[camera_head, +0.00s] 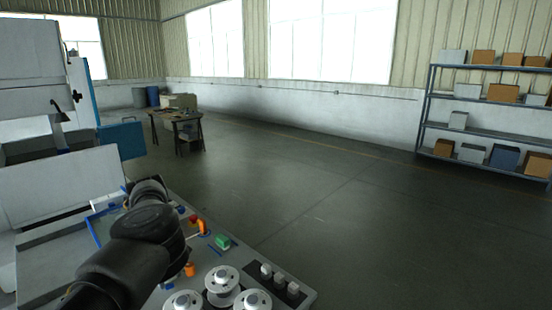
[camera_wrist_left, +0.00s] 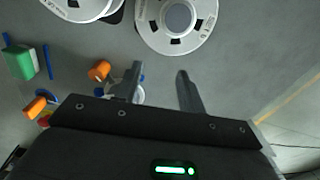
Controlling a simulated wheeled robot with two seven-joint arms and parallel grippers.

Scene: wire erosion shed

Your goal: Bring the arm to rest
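My left arm (camera_head: 140,240) reaches in from the lower left over the grey work table (camera_head: 232,270). Its fingers cannot be made out in the head view. In the left wrist view, my left gripper (camera_wrist_left: 157,75) is open, its two fingers apart with nothing held between them. A white spool (camera_wrist_left: 205,25) lies beyond the fingertips, apart from them. A small blue and white item is partly hidden behind the left finger. My right gripper is in neither view.
White spools (camera_head: 222,282), a green block (camera_head: 222,241), orange pieces (camera_head: 190,269) and a dark strip with white blocks (camera_head: 279,281) are on the table. A large white machine (camera_head: 60,190) stands at the left. The floor (camera_head: 350,200) right of the table is clear up to the shelf rack (camera_head: 485,133).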

